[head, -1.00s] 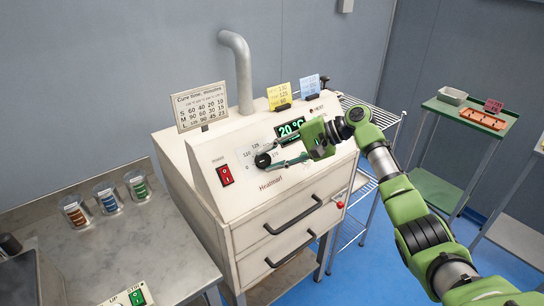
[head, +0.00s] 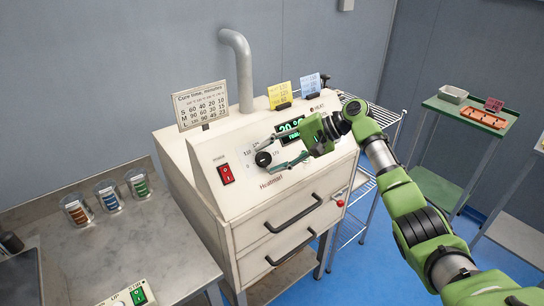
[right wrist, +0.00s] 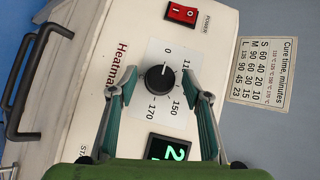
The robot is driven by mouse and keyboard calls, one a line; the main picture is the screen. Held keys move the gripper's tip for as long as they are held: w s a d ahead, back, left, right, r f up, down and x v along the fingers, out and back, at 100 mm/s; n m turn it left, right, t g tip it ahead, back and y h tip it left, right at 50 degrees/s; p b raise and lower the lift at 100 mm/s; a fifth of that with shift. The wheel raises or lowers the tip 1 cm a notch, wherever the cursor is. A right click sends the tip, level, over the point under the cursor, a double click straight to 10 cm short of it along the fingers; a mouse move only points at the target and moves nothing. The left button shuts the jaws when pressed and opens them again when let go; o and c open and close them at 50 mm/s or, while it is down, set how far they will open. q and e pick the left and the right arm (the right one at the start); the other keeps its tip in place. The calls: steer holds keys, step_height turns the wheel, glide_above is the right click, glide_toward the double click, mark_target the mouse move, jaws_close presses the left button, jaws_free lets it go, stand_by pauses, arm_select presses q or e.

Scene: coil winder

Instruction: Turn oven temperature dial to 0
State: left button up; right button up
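The oven temperature dial (head: 263,159) is a round black knob on the front panel of the white oven (head: 200,160). In the right wrist view the dial (right wrist: 158,78) shows with a white mark that appears to point toward the printed 0 (right wrist: 167,51). My right gripper (head: 268,155) is at the panel, coming in from the right. In the wrist view its two green fingers (right wrist: 153,84) stand apart, one on each side of the dial, with a gap to the knob on both sides. It is open and holds nothing. My left gripper is not in view.
A red power switch (head: 225,175) is left of the dial. A green-lit display (head: 290,127) is partly hidden behind my right gripper. Drawer handles (head: 291,212) project below the panel. A cure-time sign (head: 201,105) stands on the oven's top left.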

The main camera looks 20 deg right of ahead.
steer(key=v, duration=1.2)
steer(key=shift+f, duration=0.15)
